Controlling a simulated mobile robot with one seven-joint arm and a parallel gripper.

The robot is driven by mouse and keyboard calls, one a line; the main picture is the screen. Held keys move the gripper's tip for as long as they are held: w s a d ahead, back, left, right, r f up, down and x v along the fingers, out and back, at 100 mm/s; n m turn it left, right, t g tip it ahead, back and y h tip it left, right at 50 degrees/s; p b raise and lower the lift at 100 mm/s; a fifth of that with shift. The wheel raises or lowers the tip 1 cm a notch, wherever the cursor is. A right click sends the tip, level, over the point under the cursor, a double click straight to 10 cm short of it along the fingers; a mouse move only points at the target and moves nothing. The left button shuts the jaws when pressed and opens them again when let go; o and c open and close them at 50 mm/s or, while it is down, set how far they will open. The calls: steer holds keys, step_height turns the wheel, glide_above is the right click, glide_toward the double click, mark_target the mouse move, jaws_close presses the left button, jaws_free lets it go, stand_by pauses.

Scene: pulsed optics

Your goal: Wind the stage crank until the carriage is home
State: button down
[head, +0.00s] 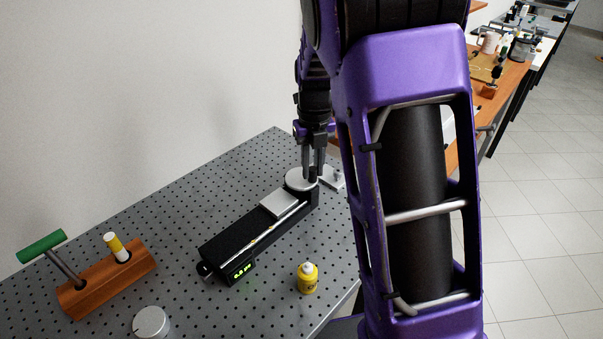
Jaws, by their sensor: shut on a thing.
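The black linear stage (250,238) lies diagonally on the perforated grey optical table. Its silver carriage plate (279,202) sits toward the far end of the rail, close to a round silver disc, the crank (299,181). A small green-lit display is at the near end; its digits are too small to read surely. My gripper (314,175) points down at the right part of the crank disc. Its fingers are close together, shut on what appears to be the crank's knob, which they mostly hide.
A wooden block (108,280) holds a green-handled tool (42,246) and a yellow-and-white cylinder (117,246) at left. A silver knob (151,322) stands in front. A yellow bottle (307,279) stands right of the stage. My purple arm hides the table's right side.

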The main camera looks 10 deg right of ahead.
steer(key=shift+s+a+r+m+p, duration=0.2)
steer(key=shift+a+m+p, duration=0.1)
steer(key=shift+m, duration=0.3)
steer(key=shift+f+m, duration=0.3)
steer(key=shift+s+a+m, duration=0.1)
steer(key=shift+s+m, duration=0.1)
steer(key=shift+m, duration=0.9)
jaws_free()
steer(key=shift+r, duration=0.1)
